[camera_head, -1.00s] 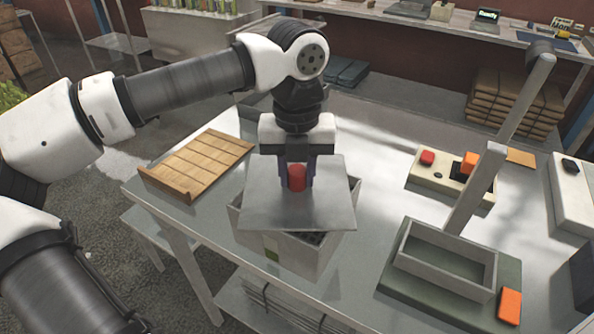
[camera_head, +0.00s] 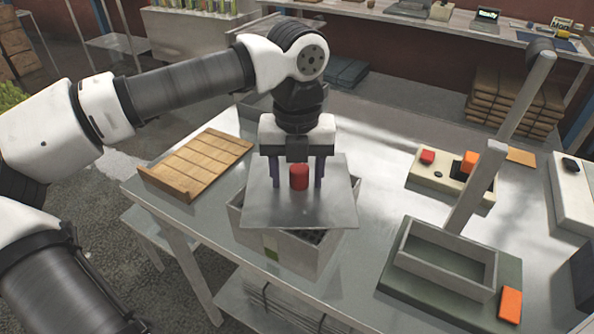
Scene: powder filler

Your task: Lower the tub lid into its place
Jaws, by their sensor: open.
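The tub lid (camera_head: 260,212) is a grey square plate with a red knob (camera_head: 299,177) standing at its middle. It lies over the top of the grey tub (camera_head: 270,252), covering most of the opening. A strip of the tub's dark inside shows along the near right edge, so the lid looks askew to the rim; I cannot tell how well it is seated. My gripper (camera_head: 298,182) is open above the lid, its two fingers apart on either side of the knob, with gaps between them and it.
A wooden slatted board (camera_head: 198,164) lies left of the tub. To the right stand a grey tray (camera_head: 446,262) on a green base with a post, and a control box (camera_head: 450,178) with red and orange buttons. The table between is clear.

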